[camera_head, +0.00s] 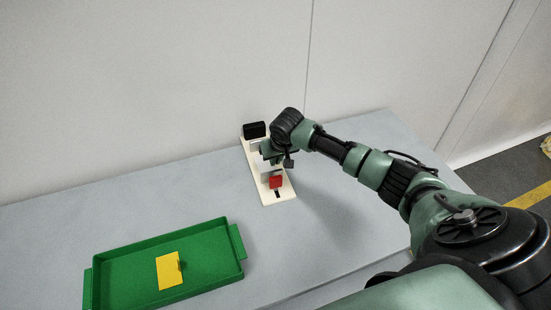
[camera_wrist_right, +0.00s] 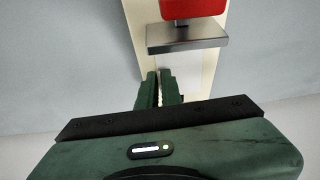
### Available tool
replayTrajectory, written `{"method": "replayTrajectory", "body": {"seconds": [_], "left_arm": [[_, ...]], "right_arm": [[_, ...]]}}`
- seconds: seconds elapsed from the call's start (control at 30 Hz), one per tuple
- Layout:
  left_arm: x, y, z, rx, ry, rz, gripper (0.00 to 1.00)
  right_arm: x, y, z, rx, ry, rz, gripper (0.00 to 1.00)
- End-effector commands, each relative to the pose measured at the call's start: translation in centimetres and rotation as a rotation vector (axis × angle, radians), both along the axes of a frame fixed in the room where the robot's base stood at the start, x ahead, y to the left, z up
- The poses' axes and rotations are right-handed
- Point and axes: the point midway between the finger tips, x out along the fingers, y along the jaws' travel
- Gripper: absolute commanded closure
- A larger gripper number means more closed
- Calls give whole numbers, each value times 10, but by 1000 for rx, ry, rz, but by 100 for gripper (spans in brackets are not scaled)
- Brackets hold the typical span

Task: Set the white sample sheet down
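The white sample sheet (camera_wrist_right: 188,75) shows in the right wrist view as a paler patch over the cream base, just below a grey metal plate. My right gripper (camera_wrist_right: 161,80) has its two green fingers close together at the near edge of this patch, with a thin pale strip between them. It appears shut on the sheet; the exact grip is partly hidden by the fingers. In the head view my right gripper (camera_head: 272,155) is over the middle of the cream device, and the sheet is hard to make out there. My left gripper is not in view.
The cream device base (camera_head: 284,196) carries a black block (camera_head: 254,130) at its far end and a red block (camera_head: 276,181) near its front. The table between is clear.

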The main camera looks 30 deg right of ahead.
Motion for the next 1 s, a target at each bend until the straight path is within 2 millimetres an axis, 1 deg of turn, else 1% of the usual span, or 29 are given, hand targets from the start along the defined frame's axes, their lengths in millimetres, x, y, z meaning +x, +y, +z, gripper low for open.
{"method": "replayTrajectory", "body": {"seconds": [0.03,0.07,0.33,0.47,0.57,0.8,1.0], "left_arm": [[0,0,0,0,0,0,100],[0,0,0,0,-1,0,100],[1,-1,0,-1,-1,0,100],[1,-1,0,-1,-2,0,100],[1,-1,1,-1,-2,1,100],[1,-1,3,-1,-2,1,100],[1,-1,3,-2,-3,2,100]], "right_arm": [[0,0,0,0,0,0,78],[0,0,0,0,0,0,76],[0,0,1,0,0,0,76],[-1,0,8,-1,-1,1,76],[-6,1,21,0,-3,1,76],[-25,6,69,0,-3,1,76],[-38,9,101,0,-2,0,76]]}}
